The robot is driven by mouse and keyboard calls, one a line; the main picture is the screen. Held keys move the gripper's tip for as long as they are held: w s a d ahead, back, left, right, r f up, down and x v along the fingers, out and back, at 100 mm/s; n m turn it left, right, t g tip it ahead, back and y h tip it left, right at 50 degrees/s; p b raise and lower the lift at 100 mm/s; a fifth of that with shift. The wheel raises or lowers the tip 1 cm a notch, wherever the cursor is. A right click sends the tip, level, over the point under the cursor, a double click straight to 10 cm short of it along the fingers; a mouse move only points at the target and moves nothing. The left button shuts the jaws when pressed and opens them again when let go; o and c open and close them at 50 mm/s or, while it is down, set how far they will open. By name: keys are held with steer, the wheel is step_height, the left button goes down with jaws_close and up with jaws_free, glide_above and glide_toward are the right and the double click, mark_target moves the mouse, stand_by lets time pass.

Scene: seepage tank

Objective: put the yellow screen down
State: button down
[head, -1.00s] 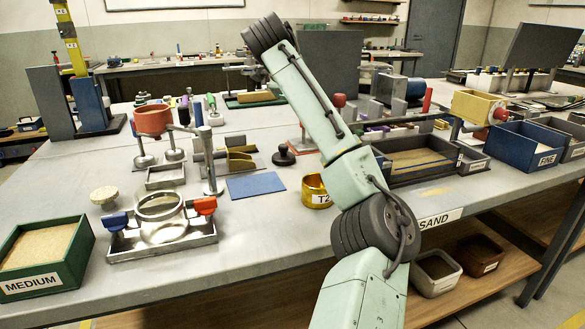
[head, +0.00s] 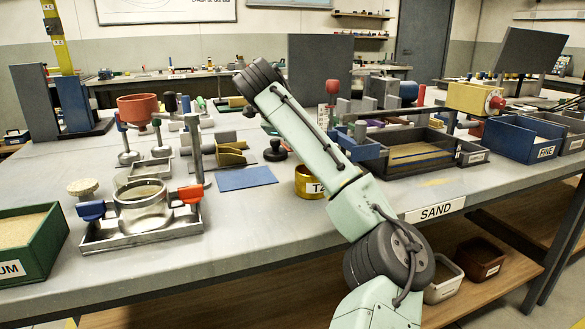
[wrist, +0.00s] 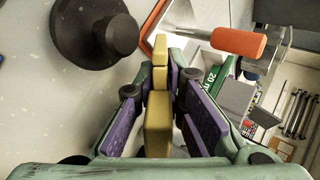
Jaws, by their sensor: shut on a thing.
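In the wrist view, my gripper (wrist: 163,92) has its purple-padded fingers closed on the yellow screen (wrist: 158,125). The screen shows as a narrow, stepped yellow piece between the pads and extends past the fingertips. Whether its far end touches anything below is not clear. In the head view, my arm crosses the middle of the picture, and the gripper and held screen cannot be made out.
A black round knob (wrist: 105,35) lies left of the fingers, and an orange-handled tool (wrist: 238,43) is to the right. In the head view, a blue plate (head: 246,178) lies flat on the bench near yellow and grey angled pieces (head: 232,155). Bare bench (head: 255,225) shows in front.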

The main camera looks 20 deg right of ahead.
steer(key=shift+f, duration=0.1)
steer(key=c, duration=1.8)
jaws_free()
steer(key=shift+b+v, duration=0.65)
steer(key=shift+v, duration=3.4)
steer(key=r+p, duration=0.1)
steer(key=r, duration=0.1)
steer(key=s+a+r+p, duration=0.1)
steer(key=r, duration=0.2)
steer(key=r+p, duration=0.2)
steer(key=shift+s+a+r, duration=0.2)
steer(key=shift+s+r, duration=0.2)
